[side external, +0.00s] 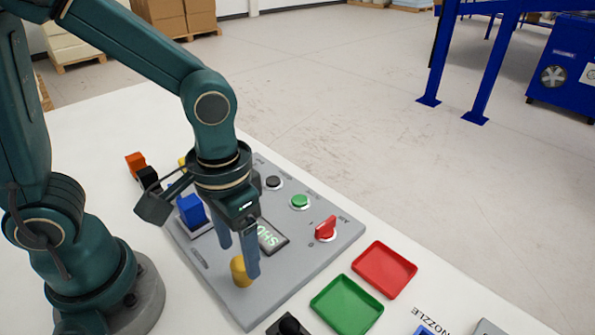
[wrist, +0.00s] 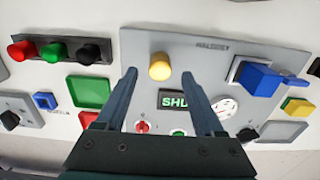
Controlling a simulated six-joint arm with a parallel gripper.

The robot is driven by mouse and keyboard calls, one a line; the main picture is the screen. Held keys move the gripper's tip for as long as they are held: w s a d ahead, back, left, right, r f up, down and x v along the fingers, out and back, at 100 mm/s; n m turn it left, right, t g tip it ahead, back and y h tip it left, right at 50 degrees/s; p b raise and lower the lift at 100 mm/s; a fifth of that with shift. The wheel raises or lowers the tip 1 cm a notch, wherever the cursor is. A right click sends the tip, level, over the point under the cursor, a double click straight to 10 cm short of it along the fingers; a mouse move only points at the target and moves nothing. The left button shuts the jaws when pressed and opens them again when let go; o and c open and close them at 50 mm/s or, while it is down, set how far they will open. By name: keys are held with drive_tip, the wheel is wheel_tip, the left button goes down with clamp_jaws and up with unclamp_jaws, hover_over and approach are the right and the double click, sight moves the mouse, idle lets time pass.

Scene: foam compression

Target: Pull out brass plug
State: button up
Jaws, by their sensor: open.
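The brass plug (side external: 239,272) is a short yellow-gold cylinder standing on the grey panel (side external: 330,247), near its front edge. It also shows in the wrist view (wrist: 160,66), centred between my fingertips with a gap on each side. My gripper (side external: 240,260) is open and points down at the plug. In the side view one finger overlaps the plug's right edge and the other ends behind and left of it. I cannot tell whether the tips reach down beside the plug or stay just above it. My fingers in the wrist view (wrist: 158,76) hold nothing.
On the panel are a lit display (side external: 271,237), a red knob (side external: 326,229), a green button (side external: 299,201), a black button (side external: 274,182) and a blue block (side external: 192,211). A red tray (side external: 384,270) and a green tray (side external: 346,306) lie right of the panel, both empty.

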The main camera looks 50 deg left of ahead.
sight(240, 263)
drive_tip(key=shift+f, duration=1.2)
clamp_jaws()
idle(1.3)
drive_tip(key=shift+r, duration=3)
